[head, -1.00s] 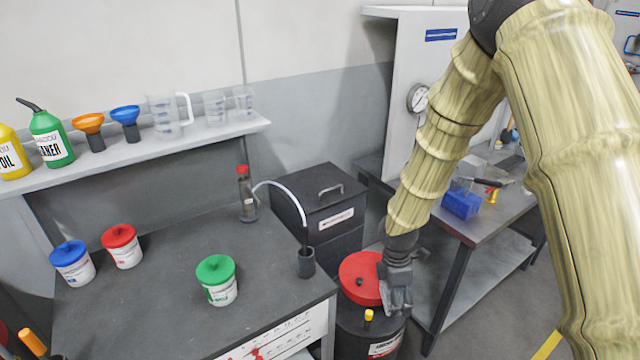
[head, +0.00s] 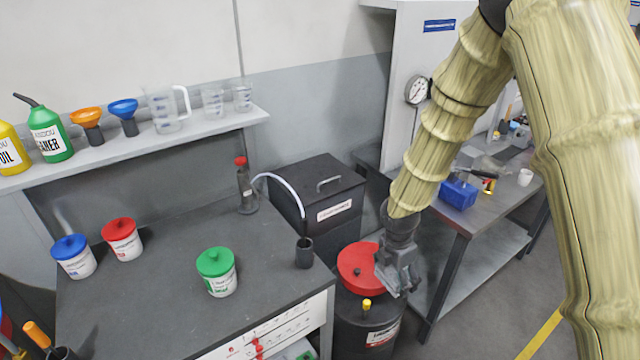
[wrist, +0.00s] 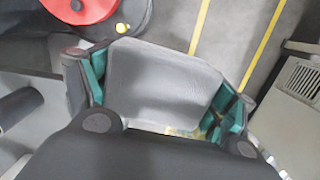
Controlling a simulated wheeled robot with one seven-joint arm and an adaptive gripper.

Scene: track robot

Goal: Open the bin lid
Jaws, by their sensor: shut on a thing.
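The black bin (head: 335,245) stands behind the bench's right end. Its flat lid (head: 310,180) with a bar handle (head: 329,183) lies shut. My gripper (head: 401,285) points down in front of and to the right of the bin, apart from its handle, by the red drum top (head: 358,267). In the wrist view, my gripper's fingers (wrist: 155,90) sit either side of a light grey, flat-faced thing (wrist: 165,80), and are shut on it. I cannot tell what this thing is. The bin does not clearly show in the wrist view.
The black drum (head: 352,325) with a yellow knob (head: 367,304) is close beside my gripper. A bench (head: 150,310) with lidded tubs, a bottle and a curved tube into a small black cup (head: 304,253) lies left. A second bench (head: 485,205) stands right, with open floor before it.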

